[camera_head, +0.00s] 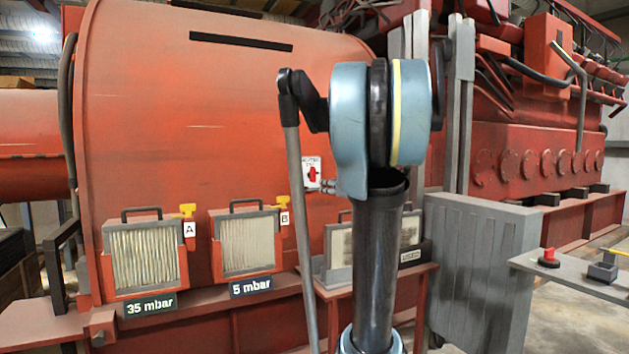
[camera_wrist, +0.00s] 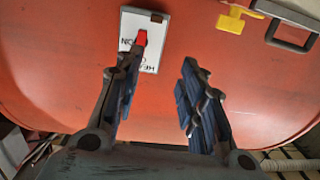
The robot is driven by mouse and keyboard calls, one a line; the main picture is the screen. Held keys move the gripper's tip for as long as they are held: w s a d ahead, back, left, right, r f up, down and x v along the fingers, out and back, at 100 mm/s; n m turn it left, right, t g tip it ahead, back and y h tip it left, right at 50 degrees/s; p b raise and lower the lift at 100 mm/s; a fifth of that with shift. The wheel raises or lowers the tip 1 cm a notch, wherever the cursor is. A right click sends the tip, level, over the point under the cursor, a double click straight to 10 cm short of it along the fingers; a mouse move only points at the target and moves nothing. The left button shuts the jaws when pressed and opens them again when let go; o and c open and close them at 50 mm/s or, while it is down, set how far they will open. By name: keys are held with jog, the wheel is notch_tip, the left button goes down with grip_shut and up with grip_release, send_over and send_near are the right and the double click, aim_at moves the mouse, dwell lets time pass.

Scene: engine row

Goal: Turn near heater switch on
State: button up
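The heater switch is a white plate (camera_head: 312,172) with a red knob (camera_head: 313,173) on the red engine casing, just left of my arm in the head view. In the wrist view the plate (camera_wrist: 151,58) appears upside down at top centre, with partly hidden lettering that includes "ON". Its red knob (camera_wrist: 141,38) lies just beyond the left fingertip. I cannot tell whether they touch. My gripper (camera_wrist: 158,72) is open and empty, its fingers wide apart with bare casing between them. The knob is nearer the left finger.
Filter boxes A (camera_head: 145,256) and B (camera_head: 247,243) sit on the ledge, each with a yellow handle beside it. One yellow handle (camera_wrist: 236,18) shows in the wrist view. A grey cabinet (camera_head: 480,265) and a shelf (camera_head: 590,278) with a red button stand right.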

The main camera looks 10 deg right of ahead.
jog(key=w+d+r+t, duration=0.1)
jog(key=w+d+r, duration=0.1)
send_near(315, 175)
jog(key=shift+h, duration=0.3)
jog(key=x, duration=0.9)
jog(key=shift+a, duration=0.3)
grip_shut()
